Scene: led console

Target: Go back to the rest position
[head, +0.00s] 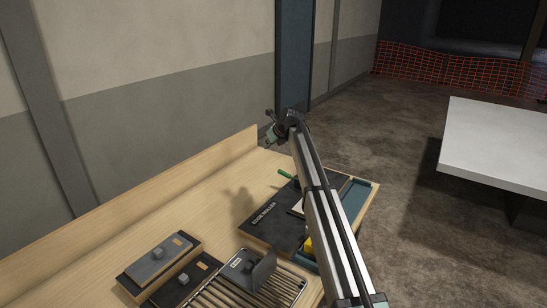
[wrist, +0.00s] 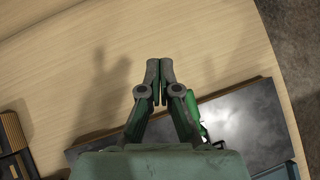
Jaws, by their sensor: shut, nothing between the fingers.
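My gripper (wrist: 160,64) is shut and empty in the wrist view, with its fingertips together above bare wood. In the head view my gripper (head: 271,128) hangs at the far end of my arm, above the far part of the bench and partly hidden by the wrist. Its shadow falls on the wooden bench top (head: 215,212). A black board with white lettering (head: 268,222) lies below my arm, and a dark glossy panel (wrist: 248,122) shows at the right in the wrist view.
A slatted rack (head: 212,291) with a dark upright piece (head: 263,271) and a grey block on a base (head: 160,258) stand at the near left. A green-handled tool (head: 287,174) lies by the board. A teal tray (head: 358,196) borders the right edge. A white table (head: 500,145) stands apart.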

